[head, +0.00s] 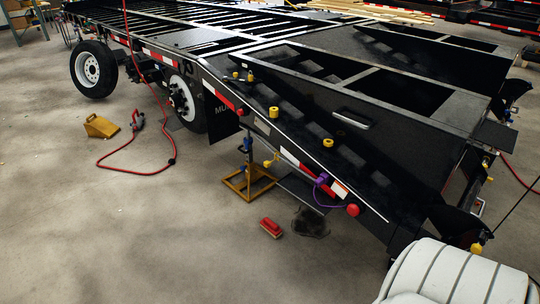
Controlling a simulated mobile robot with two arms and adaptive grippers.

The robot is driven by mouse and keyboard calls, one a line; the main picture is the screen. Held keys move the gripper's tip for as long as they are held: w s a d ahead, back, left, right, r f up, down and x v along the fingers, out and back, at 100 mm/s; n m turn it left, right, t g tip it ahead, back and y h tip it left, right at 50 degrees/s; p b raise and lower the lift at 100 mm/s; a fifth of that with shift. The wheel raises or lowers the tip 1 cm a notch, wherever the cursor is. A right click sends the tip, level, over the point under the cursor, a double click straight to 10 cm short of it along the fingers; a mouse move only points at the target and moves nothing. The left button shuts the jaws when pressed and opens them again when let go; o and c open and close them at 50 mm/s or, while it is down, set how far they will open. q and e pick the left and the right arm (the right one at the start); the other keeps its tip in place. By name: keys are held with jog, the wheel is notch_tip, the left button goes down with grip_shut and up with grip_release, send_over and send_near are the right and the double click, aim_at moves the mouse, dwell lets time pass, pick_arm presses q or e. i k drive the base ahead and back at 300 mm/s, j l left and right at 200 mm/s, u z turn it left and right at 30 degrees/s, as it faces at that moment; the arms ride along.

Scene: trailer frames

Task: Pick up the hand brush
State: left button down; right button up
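A small red block-shaped thing (270,227), which looks like the hand brush, lies on the concrete floor in the lower middle of the head view. It is in front of the yellow jack stand and left of a dark patch on the floor. Nothing covers it. It is too small to make out bristles clearly. Neither of my grippers shows in this view, so nothing is seen touching the brush.
The black trailer frame (300,120) fills the upper right. A yellow stand (249,184) is under its edge. The lower-left floor is clear.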

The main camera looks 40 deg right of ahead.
aim_at(272, 228)
jog(key=i+z, duration=0.65)
jog(key=i, duration=0.25)
jog(key=i+j+z, duration=0.2)
jog(key=i+z, duration=0.15)
jog(key=i+j+z, duration=0.35)
jog(key=i, duration=0.1)
